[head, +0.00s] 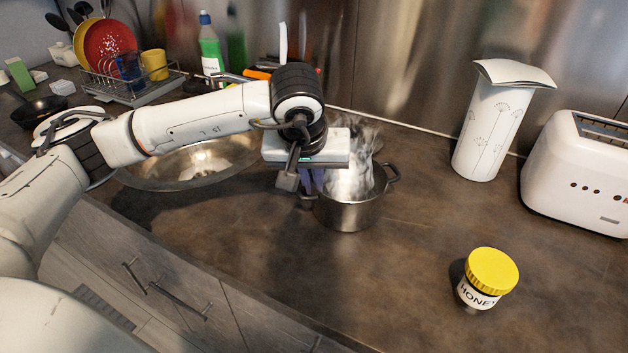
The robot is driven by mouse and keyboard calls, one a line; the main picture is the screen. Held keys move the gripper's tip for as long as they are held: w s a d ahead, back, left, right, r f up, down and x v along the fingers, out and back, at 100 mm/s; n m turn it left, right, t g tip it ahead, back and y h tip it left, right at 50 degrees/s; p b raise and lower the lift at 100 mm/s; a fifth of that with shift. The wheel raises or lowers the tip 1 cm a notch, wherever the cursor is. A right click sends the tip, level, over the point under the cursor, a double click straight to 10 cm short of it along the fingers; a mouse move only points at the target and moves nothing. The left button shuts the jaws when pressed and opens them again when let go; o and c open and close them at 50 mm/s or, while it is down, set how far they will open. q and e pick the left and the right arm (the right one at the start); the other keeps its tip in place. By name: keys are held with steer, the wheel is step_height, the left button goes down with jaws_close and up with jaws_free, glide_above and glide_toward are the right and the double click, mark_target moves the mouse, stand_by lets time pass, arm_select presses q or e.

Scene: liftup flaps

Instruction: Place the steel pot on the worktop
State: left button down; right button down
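The steel pot (350,212) stands upright on the brown worktop (420,285), right of the sink, with white steam rising from it. Its right handle shows; its left handle is mostly hidden by my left gripper (300,184). My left gripper points down at the pot's left side, its fingertips by that handle. I cannot tell whether the fingers are closed on the handle or only beside it. My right gripper is not in view.
A honey jar with a yellow lid (490,275) stands front right. A white canister (495,120) and a toaster (580,175) stand at the back right. The sink (190,168) and dish rack (135,88) are left. Worktop between pot and jar is clear.

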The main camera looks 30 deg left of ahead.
arm_select(q)
steer(key=shift+r, duration=0.1)
steer(key=c, duration=2)
jaws_free()
steer(key=shift+r, duration=0.15)
steer(key=v, duration=1.1)
steer(key=shift+s+d+r, duration=0.1)
steer(key=shift+s+r, duration=0.05)
steer(key=shift+r, duration=0.2)
